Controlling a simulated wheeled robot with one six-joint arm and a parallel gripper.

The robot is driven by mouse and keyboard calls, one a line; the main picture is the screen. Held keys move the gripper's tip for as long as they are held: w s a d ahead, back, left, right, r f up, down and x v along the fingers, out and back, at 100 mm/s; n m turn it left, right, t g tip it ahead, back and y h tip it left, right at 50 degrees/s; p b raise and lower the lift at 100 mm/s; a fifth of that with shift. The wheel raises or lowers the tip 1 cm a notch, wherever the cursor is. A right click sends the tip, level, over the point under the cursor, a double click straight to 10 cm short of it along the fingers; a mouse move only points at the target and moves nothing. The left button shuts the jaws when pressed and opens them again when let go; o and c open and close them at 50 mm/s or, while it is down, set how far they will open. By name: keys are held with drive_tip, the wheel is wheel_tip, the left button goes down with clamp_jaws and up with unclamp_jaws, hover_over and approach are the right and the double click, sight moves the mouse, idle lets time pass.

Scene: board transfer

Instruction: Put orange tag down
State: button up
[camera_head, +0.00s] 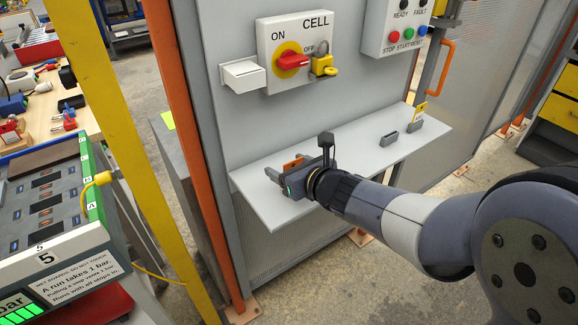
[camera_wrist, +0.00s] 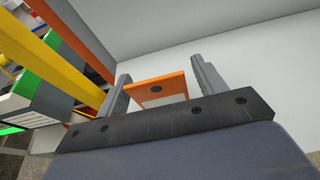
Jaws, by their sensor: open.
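The orange tag (camera_head: 293,164) is at the left part of the grey shelf, partly hidden by my gripper. In the wrist view the orange tag (camera_wrist: 172,86) has a dark hole and a pale patch, and lies between my two fingers. My gripper (camera_head: 269,179) is low over the shelf with its fingers pointing left. In the wrist view my gripper (camera_wrist: 162,80) is open, with a clear gap between the tag and the right finger. The tag's left edge is close to the left finger. What supports the tag underneath is hidden.
The shelf (camera_head: 350,155) is bare in the middle. At its right end are a small grey block (camera_head: 389,139) and a yellow tag (camera_head: 420,109) in a grey holder. Above are a red switch (camera_head: 291,61), yellow padlock (camera_head: 322,66) and white box (camera_head: 242,76). An orange post (camera_head: 190,130) stands left.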

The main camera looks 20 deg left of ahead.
drive_tip(key=shift+s+d+r, duration=0.15)
drive_tip(key=shift+r, duration=0.15)
drive_tip(key=p+v, duration=0.2)
drive_tip(key=v, duration=0.9)
drive_tip(key=shift+s+d, duration=0.15)
drive_tip(key=shift+s, duration=0.1)
drive_tip(key=shift+w, duration=0.1)
drive_tip(key=b+x, duration=0.1)
drive_tip(key=x, duration=1)
drive_tip(key=shift+w+f+b, duration=0.1)
drive_tip(key=shift+b, duration=0.25)
drive_tip(key=shift+w+a+f, duration=0.25)
drive_tip(key=shift+a+f, duration=0.05)
drive_tip(key=shift+a, duration=0.1)
drive_tip(key=shift+r, duration=0.3)
drive_tip(key=shift+s+d, duration=0.1)
drive_tip(key=shift+d, duration=0.05)
